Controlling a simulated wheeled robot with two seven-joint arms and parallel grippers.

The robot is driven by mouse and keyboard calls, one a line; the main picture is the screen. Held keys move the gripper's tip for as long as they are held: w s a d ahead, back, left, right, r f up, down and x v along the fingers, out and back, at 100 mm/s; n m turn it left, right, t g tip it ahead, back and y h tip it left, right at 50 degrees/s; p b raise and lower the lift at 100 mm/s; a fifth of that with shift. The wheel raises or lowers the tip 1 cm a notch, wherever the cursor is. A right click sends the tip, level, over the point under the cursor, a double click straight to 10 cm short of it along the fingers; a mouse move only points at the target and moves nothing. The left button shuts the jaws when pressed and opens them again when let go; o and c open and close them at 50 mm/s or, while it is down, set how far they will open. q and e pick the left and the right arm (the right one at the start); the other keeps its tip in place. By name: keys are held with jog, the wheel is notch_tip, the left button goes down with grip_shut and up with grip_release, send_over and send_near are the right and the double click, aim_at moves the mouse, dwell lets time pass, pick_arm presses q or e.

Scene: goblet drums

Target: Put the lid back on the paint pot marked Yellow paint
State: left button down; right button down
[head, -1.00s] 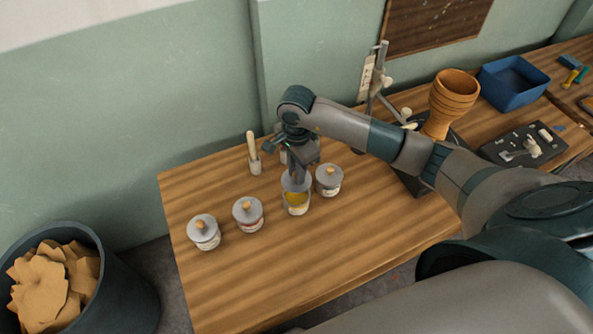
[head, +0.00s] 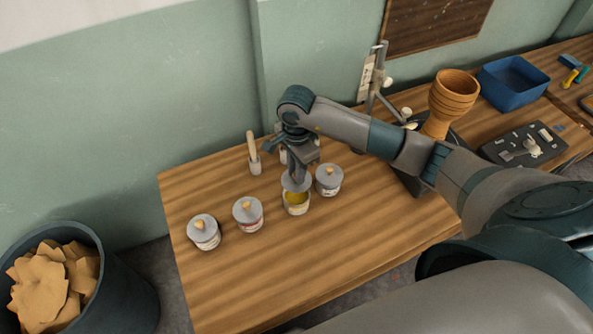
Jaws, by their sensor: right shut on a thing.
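The open paint pot (head: 296,207) stands on the wooden table, with yellow paint showing inside its near side. My right gripper (head: 297,178) is above it, pointing down and shut on a grey lid (head: 290,185). The lid is over the far part of the pot's mouth, and the near part is uncovered. I cannot tell whether the lid touches the rim. The lid's knob is hidden by the fingers, and the pot's label is too small to read. My left gripper is not in view.
Lidded pots stand close on the right (head: 329,181) and to the left (head: 248,215), with another lidded pot (head: 204,232) further left. A brush in a small holder (head: 254,162) stands behind. The front of the table is clear.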

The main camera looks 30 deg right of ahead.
jog(key=shift+f, duration=0.1)
